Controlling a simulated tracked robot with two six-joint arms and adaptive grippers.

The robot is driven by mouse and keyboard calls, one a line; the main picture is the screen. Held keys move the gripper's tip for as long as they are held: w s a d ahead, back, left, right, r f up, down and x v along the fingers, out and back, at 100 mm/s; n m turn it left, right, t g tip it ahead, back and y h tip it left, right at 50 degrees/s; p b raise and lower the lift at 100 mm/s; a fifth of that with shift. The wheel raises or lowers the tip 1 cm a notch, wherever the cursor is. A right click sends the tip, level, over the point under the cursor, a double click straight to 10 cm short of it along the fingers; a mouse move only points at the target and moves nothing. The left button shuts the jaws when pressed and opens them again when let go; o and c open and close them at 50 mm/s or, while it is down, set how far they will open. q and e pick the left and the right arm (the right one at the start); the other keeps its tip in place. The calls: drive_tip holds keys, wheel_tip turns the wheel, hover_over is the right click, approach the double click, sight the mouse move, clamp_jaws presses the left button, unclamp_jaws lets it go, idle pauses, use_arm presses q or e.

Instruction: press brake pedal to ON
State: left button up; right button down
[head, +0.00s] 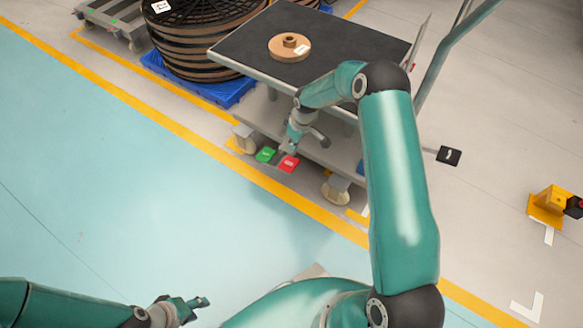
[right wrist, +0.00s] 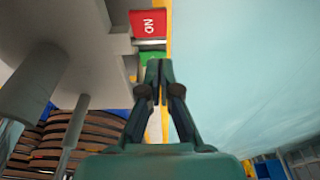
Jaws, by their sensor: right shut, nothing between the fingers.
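A red pedal (head: 289,163) and a green pedal (head: 265,155) sit side by side low at the cart's near edge. In the right wrist view the red pedal (right wrist: 148,23) bears white lettering that appears to read ON. The green pedal (right wrist: 152,58) is partly hidden there behind my right fingertips. My right gripper (head: 291,149) is shut and empty, pointing down close above the pedals; I cannot tell whether it touches either. Its closed fingertips also show in the wrist view (right wrist: 159,68). My left gripper (head: 194,304) is low over the blue floor, away from the cart; its opening is unclear.
The cart's dark top (head: 330,45) carries a small brown reel (head: 289,47). A large dark-brown reel (head: 205,40) stands on a blue pallet (head: 240,93). The blue floor (head: 110,190) in front is clear.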

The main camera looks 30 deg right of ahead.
sight(290, 170)
drive_tip(key=shift+f, duration=0.1)
drive_tip(key=f+b, duration=0.1)
drive_tip(key=f, duration=0.3)
drive_tip(key=f+b, duration=0.2)
drive_tip(key=f, duration=0.2)
drive_tip(key=w+f+b, duration=0.1)
drive_tip(key=f, duration=0.3)
drive_tip(key=shift+a+f+b, duration=0.25)
drive_tip(key=shift+f+b, duration=0.05)
drive_tip(key=shift+f, duration=0.5)
drive_tip(key=shift+s+f+b, duration=0.1)
drive_tip(key=shift+f+b, duration=0.05)
drive_tip(key=shift+b, duration=0.15)
drive_tip(key=shift+s+d+f+b, duration=0.15)
drive_tip(key=shift+s+f+b, duration=0.15)
drive_tip(key=shift+f+b, duration=0.4)
drive_tip(key=shift+s+d+f+b, duration=0.15)
drive_tip(key=shift+s+f+b, duration=0.15)
drive_tip(key=shift+f+b, duration=0.4)
drive_tip(key=shift+s+d+f+b, duration=0.15)
drive_tip(key=shift+s+f+b, duration=0.15)
drive_tip(key=shift+f+b, duration=0.4)
